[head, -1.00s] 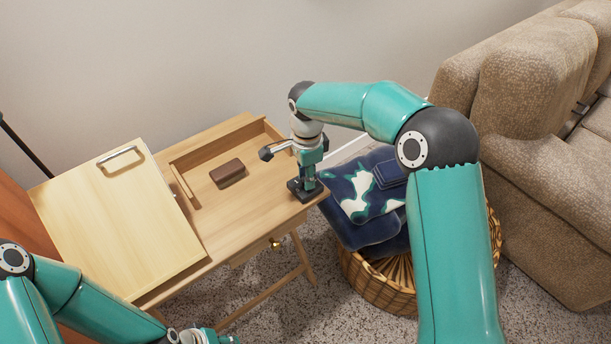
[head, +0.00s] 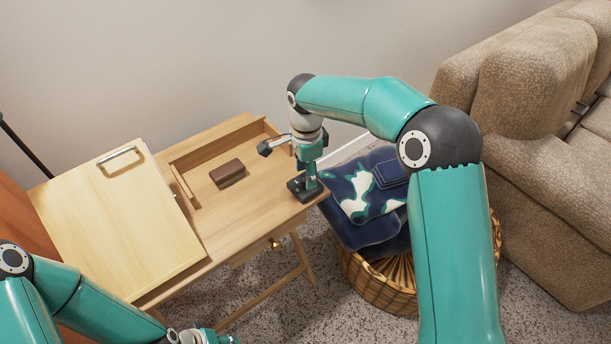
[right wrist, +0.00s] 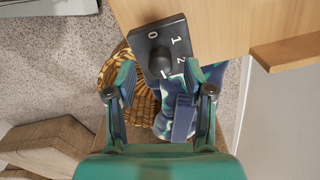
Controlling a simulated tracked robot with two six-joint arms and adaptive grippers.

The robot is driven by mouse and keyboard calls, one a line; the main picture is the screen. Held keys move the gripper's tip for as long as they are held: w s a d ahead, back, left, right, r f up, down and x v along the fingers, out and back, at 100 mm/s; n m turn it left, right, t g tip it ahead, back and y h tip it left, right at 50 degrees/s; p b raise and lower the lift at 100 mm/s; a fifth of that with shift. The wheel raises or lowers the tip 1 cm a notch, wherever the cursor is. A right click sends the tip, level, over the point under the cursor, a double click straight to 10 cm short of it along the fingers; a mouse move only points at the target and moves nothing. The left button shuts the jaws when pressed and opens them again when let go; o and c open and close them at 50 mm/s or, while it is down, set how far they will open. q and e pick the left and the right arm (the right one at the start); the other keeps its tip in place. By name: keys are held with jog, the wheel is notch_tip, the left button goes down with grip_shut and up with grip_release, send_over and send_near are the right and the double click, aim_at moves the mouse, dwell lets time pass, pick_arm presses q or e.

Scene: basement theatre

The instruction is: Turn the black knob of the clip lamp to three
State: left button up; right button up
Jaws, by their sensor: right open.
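The clip lamp's black dial plate (right wrist: 145,37) carries white marks 0, 1 and 2 in the right wrist view. The black knob (right wrist: 160,62) stands on it; I cannot tell which mark it points to. My right gripper (right wrist: 159,75) is open, its fingertips on either side of the knob with no clear contact. In the head view my right gripper (head: 311,172) points down over the lamp's black base (head: 305,194) at the table's right corner and hides the knob. My left gripper (head: 208,337) is at the bottom edge, its fingers not clear.
The wooden table (head: 225,215) has a tilted board (head: 115,225) on its left and a brown box (head: 228,173) on top. A wicker basket (head: 375,288) with blue cloths (head: 355,195) stands just right of it. A beige sofa (head: 545,130) is at the right.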

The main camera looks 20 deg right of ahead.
notch_tip(320, 180, up, 10)
dwell(0.4)
jog(key=shift+r, duration=0.1)
notch_tip(320, 180, up, 5)
jog(key=n+p, duration=0.5)
jog(key=n, duration=2.6)
notch_tip(320, 180, down, 17)
jog(key=shift+f+b, duration=0.15)
jog(key=shift+b, duration=1)
